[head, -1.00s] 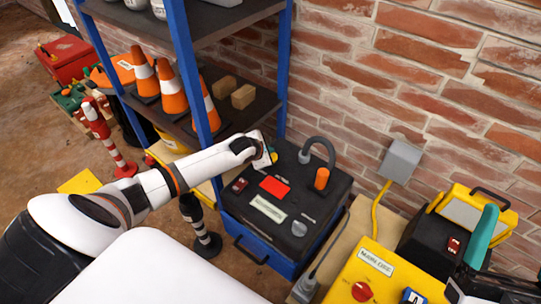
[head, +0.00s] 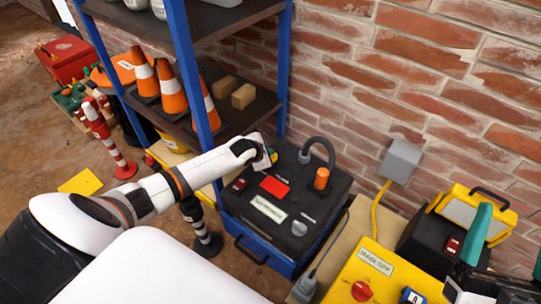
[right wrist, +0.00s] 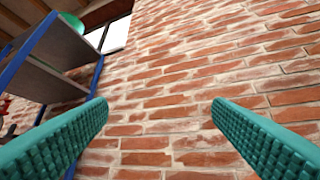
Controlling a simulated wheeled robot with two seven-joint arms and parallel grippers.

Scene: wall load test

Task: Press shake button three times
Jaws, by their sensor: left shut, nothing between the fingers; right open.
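A black-topped blue control box (head: 318,192) stands against the brick wall, with a red display (head: 274,187), a white label (head: 268,209), an orange knob (head: 321,178) and a grey knob (head: 299,228). A small green-and-yellow button (head: 273,155) shows at its back left, partly hidden by my left gripper (head: 266,160). My left gripper is shut and empty, right beside that button; I cannot tell whether it touches. Which button is the shake button cannot be read. My right gripper (head: 508,254) is open at the right edge, and its teal fingers show empty in the right wrist view (right wrist: 160,106).
A blue-framed shelf (head: 192,80) with orange cones stands to the left of the box. A yellow control box (head: 385,268) with a red knob is at the lower right, near a black-and-yellow device (head: 433,238).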

